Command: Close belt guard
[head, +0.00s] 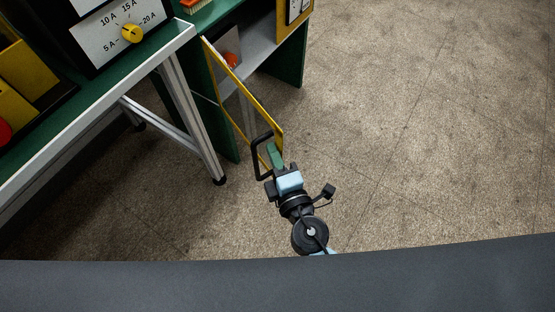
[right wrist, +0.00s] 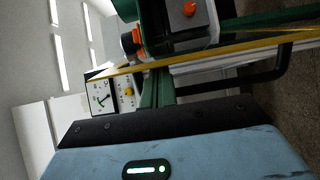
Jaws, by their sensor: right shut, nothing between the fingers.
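The belt guard (head: 258,102) is a yellow-framed, see-through panel that stands swung out from the green machine frame. A black bar handle (head: 254,156) is on its near end. My right gripper (head: 274,152) is shut and empty, with its green fingers close beside the handle and the guard's near end. I cannot tell whether they touch. In the right wrist view the guard's yellow edge (right wrist: 215,51) crosses above my blue gripper body, and the black handle (right wrist: 264,78) shows at the right. My left gripper is not in view.
A green table with a pale metal edge (head: 110,95) stands at the left, carrying a dial panel (head: 118,32) with a yellow knob. The green machine cabinet (head: 290,65) is behind the guard. An orange-red part (head: 231,60) shows beyond the guard. The concrete floor (head: 420,120) at the right is clear.

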